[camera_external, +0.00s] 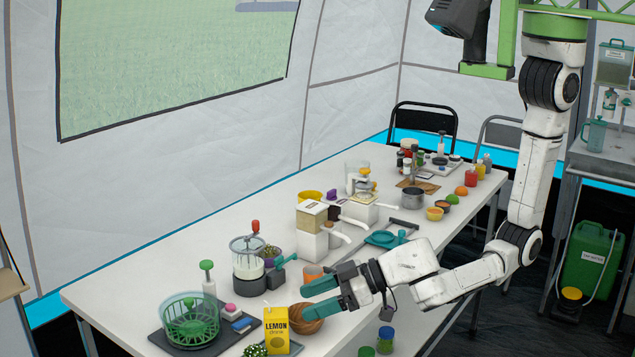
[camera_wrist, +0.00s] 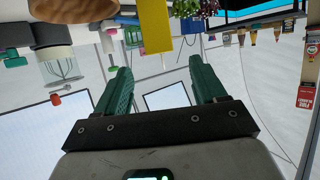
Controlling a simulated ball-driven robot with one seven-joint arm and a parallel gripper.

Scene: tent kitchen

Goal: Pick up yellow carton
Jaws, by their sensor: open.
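The yellow carton (camera_external: 276,332), labelled LEMON, stands upright near the front edge of the white table in the external view. In the wrist view, which appears upside down, the plain yellow carton (camera_wrist: 155,26) shows at the top centre. It lies in line with the space between the fingertips but beyond them. My gripper (camera_external: 303,298) is open and empty, with two green fingers, just above and to the right of the carton. It also shows in the wrist view (camera_wrist: 159,72), with the fingers well apart.
A brown wooden bowl (camera_external: 308,325) is close to the carton's right, under my gripper. A small green plant (camera_external: 254,350) is at its front left. A green basket (camera_external: 190,318) on a dark tray, a blender (camera_external: 248,268) and a green-topped dispenser (camera_external: 208,278) stand to the left.

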